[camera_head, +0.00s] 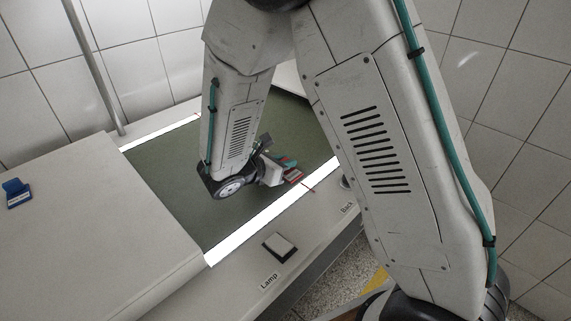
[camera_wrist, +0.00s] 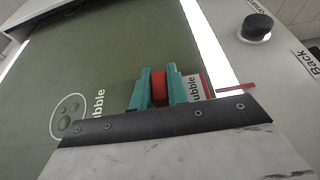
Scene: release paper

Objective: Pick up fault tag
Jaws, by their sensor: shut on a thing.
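My gripper (camera_wrist: 159,92) has teal fingers and is shut on the red grip of the fault tag (camera_wrist: 160,80). A white plate with a red edge and the partly hidden word "ubble" (camera_wrist: 197,88) shows beside and behind the right finger. It seems to be part of the same tag, but the fingers hide the join. In the head view, my gripper (camera_head: 284,165) is over the green panel near its bright right edge. The red and white tag (camera_head: 294,175) shows at its fingertips. I cannot tell whether the tag touches the panel.
The green panel (camera_head: 168,178) has bright strips along its edges and a printed bubble sign (camera_wrist: 68,116). A red mark (camera_wrist: 236,88) lies by the bright strip. A black knob (camera_wrist: 257,26) and a Lamp switch (camera_head: 280,247) are on the frame. A blue object (camera_head: 17,192) lies left.

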